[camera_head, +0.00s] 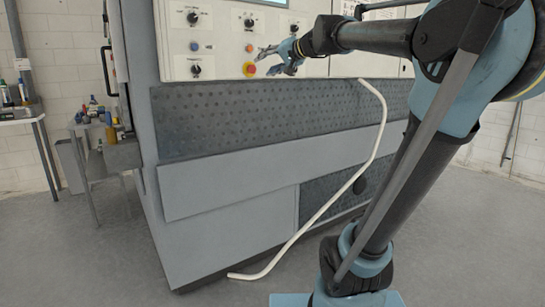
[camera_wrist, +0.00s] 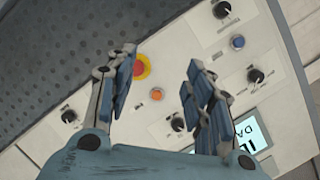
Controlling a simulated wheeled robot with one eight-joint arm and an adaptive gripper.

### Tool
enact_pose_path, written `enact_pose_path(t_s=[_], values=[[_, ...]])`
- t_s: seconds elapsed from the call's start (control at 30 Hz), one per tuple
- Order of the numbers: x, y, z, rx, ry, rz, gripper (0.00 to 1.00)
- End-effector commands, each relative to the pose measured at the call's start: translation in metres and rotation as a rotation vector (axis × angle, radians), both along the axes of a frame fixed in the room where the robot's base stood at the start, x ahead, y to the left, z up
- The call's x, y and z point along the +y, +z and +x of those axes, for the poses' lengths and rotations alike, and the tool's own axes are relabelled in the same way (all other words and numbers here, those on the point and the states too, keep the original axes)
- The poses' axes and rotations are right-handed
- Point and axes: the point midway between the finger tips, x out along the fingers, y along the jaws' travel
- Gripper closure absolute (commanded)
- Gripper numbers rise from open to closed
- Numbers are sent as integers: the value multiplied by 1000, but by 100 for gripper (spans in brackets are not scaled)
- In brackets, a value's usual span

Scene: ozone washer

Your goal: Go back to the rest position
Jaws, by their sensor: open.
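My gripper (camera_head: 268,62) is stretched out in front of the washer's control panel (camera_head: 222,20) in the head view. In the wrist view my gripper (camera_wrist: 162,75) is open, its fingers spread apart with nothing between them. The panel (camera_wrist: 215,60) behind the fingers carries a red emergency button on a yellow ring (camera_wrist: 142,66), an orange button (camera_wrist: 157,94), a blue button (camera_wrist: 237,42), several black knobs and a lit display (camera_wrist: 252,138). In the head view the red and yellow button (camera_head: 249,69) is just left of the fingertips. I cannot tell whether the fingers touch the panel.
The grey washer cabinet (camera_head: 225,190) fills the middle. A bent white tube (camera_head: 345,190) runs down its front. A cart with bottles (camera_head: 112,155) and a table (camera_head: 25,118) stand at left. Grey floor (camera_head: 60,260) is clear at front left.

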Motion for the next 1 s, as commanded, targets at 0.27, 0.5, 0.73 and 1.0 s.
enact_pose_path(t_s=[0.27,0.5,0.73,1.0], values=[[-29,-151,-84,143,87,-268,52],[-71,-274,-155,299,110,-489,52],[-125,-384,-227,472,89,-697,52],[-187,-479,-301,659,21,-895,52]])
